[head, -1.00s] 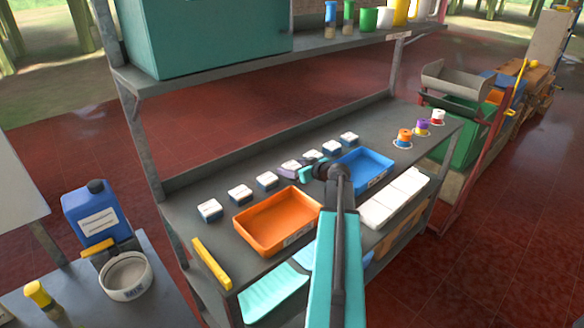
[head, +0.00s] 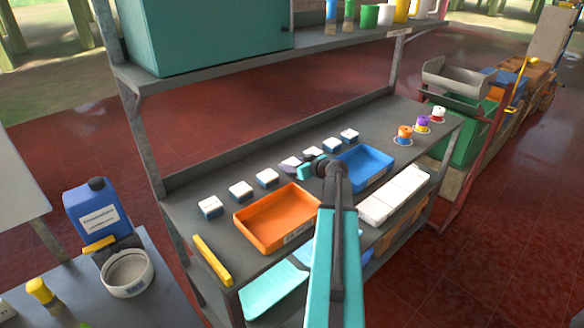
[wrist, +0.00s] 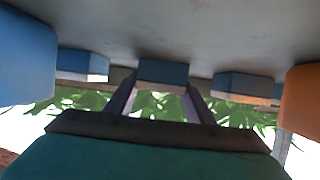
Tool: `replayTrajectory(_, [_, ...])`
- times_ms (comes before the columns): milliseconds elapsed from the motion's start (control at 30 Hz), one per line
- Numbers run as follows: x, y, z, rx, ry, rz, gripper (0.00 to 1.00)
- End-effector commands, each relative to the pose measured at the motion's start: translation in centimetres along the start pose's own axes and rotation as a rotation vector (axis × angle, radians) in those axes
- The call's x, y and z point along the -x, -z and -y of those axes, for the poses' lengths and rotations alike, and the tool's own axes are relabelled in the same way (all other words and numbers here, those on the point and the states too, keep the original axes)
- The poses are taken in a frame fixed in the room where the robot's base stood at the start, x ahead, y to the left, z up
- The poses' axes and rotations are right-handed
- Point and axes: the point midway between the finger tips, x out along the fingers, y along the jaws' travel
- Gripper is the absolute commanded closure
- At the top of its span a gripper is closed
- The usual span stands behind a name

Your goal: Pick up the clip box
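Several small boxes with white tops and blue sides stand in a row on the grey shelf top. I cannot read which is the clip box; one blue box (wrist: 162,73) is straight ahead of my gripper in the wrist view. My gripper (wrist: 160,90) has its two dark fingers apart, one on each side of that box's outline. Whether they touch it, I cannot tell. In the head view my gripper (head: 296,165) is low over the row, between the trays, and hides most of that box.
An orange tray (head: 240,222) is to the left of my arm and a blue tray (head: 388,166) to the right. Neighbouring boxes (head: 267,177) stand close by in the row. An upper shelf (head: 330,42) with posts spans above and behind. Three coloured spools (head: 422,124) stand at the right.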

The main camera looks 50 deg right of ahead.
Motion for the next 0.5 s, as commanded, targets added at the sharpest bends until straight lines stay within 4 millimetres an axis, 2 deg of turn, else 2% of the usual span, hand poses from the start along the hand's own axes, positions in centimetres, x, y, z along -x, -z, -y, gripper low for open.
replayTrajectory(500, [0.24,0.52,-0.03,0.000,0.000,-0.001,0.74])
